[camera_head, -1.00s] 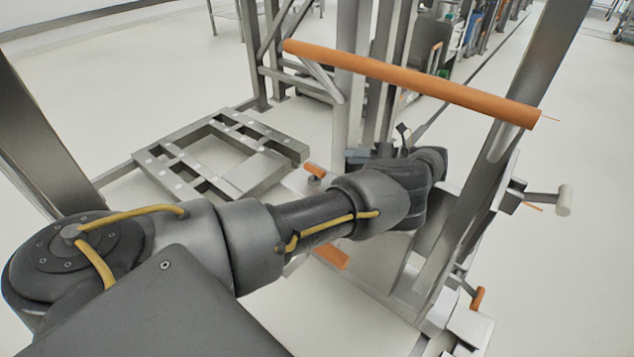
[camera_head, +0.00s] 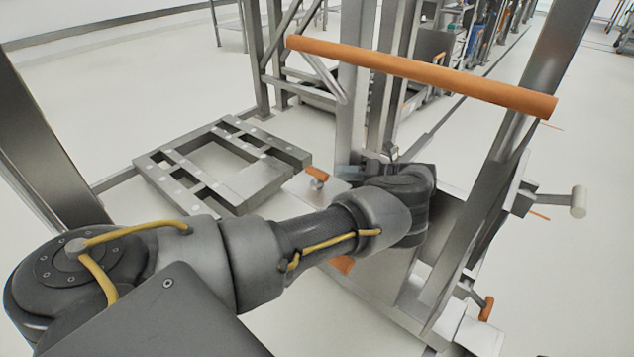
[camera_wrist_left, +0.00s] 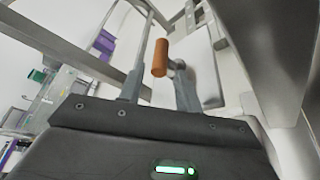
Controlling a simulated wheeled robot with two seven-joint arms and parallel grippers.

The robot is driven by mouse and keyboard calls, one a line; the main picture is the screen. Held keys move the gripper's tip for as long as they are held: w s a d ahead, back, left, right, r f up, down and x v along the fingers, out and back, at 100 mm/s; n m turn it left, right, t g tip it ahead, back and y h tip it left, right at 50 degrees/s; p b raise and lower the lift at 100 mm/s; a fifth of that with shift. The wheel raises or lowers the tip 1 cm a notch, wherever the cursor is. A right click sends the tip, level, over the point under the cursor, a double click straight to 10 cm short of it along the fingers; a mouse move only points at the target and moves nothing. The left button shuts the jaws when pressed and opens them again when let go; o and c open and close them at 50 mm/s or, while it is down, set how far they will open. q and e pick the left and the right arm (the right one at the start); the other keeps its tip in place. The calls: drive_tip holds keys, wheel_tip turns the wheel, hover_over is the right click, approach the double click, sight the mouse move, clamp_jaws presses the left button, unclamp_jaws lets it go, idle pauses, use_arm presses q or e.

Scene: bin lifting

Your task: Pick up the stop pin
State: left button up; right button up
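The stop pin appears to be the small pin with an orange grip (camera_head: 317,173) on the grey frame, left of my left gripper. In the left wrist view an orange grip (camera_wrist_left: 161,57) shows ahead, between the two finger lines. My left gripper (camera_head: 347,172) points left toward the pin and is partly hidden by its own wrist. In the wrist view its fingers (camera_wrist_left: 160,82) are apart, with no visible contact on the grip. My right gripper is out of view.
A long orange bar (camera_head: 420,75) crosses above my left arm. A flat grey slotted frame (camera_head: 285,145) lies left of the pin. Steel posts (camera_head: 352,110) stand close behind the gripper. Another orange handle (camera_head: 487,308) is at lower right. Open floor lies at left.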

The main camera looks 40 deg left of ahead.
sight(320, 177)
use_arm(q)
drive_tip(key=shift+p+x, duration=0.3)
drive_tip(key=shift+x, duration=3.25)
drive_tip(key=shift+f, duration=0.1)
clamp_jaws()
